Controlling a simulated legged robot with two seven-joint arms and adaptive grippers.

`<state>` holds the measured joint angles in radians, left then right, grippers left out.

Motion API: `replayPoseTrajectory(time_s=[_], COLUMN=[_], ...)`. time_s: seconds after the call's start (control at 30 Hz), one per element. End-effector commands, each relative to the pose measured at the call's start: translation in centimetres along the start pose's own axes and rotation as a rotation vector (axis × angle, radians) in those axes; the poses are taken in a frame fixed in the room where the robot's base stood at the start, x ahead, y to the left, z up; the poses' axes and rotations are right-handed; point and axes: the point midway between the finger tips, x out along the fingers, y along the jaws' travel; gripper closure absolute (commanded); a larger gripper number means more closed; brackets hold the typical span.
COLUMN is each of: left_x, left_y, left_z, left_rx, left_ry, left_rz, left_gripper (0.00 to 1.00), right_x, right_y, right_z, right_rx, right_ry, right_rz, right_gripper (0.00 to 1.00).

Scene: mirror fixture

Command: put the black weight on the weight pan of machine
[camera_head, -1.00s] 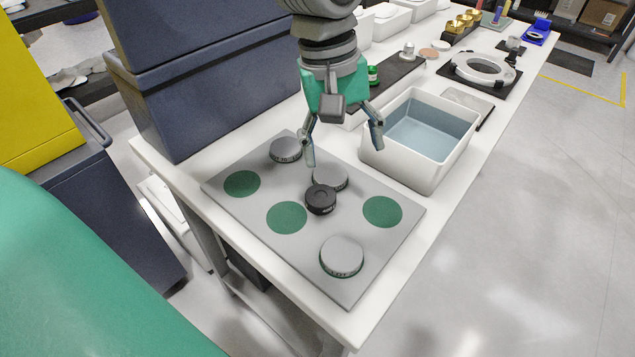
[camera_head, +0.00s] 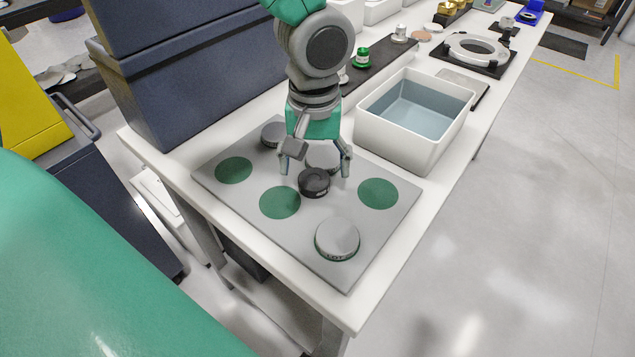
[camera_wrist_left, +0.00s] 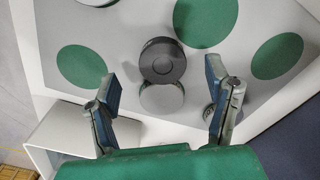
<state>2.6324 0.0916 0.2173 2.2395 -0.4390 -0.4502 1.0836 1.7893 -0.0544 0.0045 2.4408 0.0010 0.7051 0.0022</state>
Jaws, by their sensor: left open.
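The black weight (camera_head: 314,183) is a short dark round disc with a knob-like top. It stands on the grey plate (camera_head: 300,232) against or partly over a grey disc (camera_head: 324,157); I cannot tell which. My left gripper (camera_head: 315,172) is open and empty, its fingers on either side of the weight and grey disc in the head view. In the left wrist view the black weight (camera_wrist_left: 162,60) lies ahead of and between the open fingertips (camera_wrist_left: 163,82), touching neither. No weighing machine with a pan is clearly identifiable. My right gripper is not in view.
Other grey discs stand on the plate, at the front (camera_head: 337,240) and back left (camera_head: 273,134). Green circles (camera_head: 280,203) mark bare spots. A white bin (camera_head: 388,138) stands close on the right, and dark blue boxes (camera_head: 190,100) at the left.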

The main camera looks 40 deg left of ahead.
Motion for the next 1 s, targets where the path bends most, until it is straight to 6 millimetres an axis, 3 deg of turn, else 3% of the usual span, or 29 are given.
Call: replayPoseTrajectory(time_s=[0.2, 0.5, 0.53, 0.7, 0.73, 1.0], left_x=[3.5, 3.9, 3.9, 3.9, 3.9, 3.7], left_y=[0.1, 0.2, 0.3, 0.4, 0.4, 0.3], left_z=[-0.4, -0.2, -0.2, -0.2, -0.2, -0.3], left_rx=[-0.001, 0.0, -0.001, -0.001, -0.001, -0.001], left_ry=[-0.005, -0.002, -0.002, -0.001, -0.001, 0.0], left_rz=[-0.001, 0.0, 0.0, -0.001, -0.001, 0.002], left_gripper=[0.28, 0.28, 0.32, 0.92, 0.98, 1.0], right_x=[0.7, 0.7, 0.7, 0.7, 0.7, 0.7], right_y=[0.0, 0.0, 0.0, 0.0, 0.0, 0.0], right_z=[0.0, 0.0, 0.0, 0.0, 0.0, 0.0], right_rx=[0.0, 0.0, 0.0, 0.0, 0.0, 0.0], right_ry=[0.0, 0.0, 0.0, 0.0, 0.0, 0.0], right_rz=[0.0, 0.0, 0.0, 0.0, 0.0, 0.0], right_gripper=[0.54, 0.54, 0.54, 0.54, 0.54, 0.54])
